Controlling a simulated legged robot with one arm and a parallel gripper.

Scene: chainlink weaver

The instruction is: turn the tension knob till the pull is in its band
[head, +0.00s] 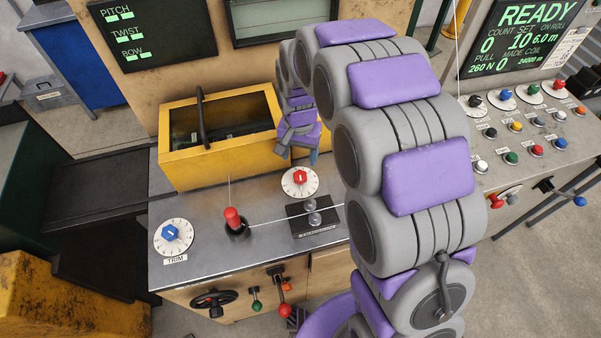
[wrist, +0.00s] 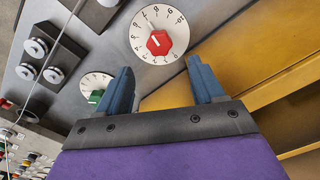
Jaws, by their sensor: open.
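A red knob (head: 300,177) sits on a round white numbered dial on the steel bench top. The red knob (wrist: 159,43) also shows in the wrist view, just beyond and between my fingertips; no name label for it is readable. My gripper (head: 299,155) is above and behind this dial in the head view. My gripper (wrist: 159,67) is open and empty in the wrist view, its blue fingers apart and not visibly touching the knob. The display (head: 525,40) reads READY and PULL 260 N. No pull band is readable on it.
A blue TRIM knob (head: 171,233) is at the bench's left. A red-topped lever (head: 233,218) and a black block with rollers (head: 312,215) stand before the dial, with a thin strand between them. A yellow box (head: 218,140) stands behind. A green knob (wrist: 95,98) shows beyond my left finger.

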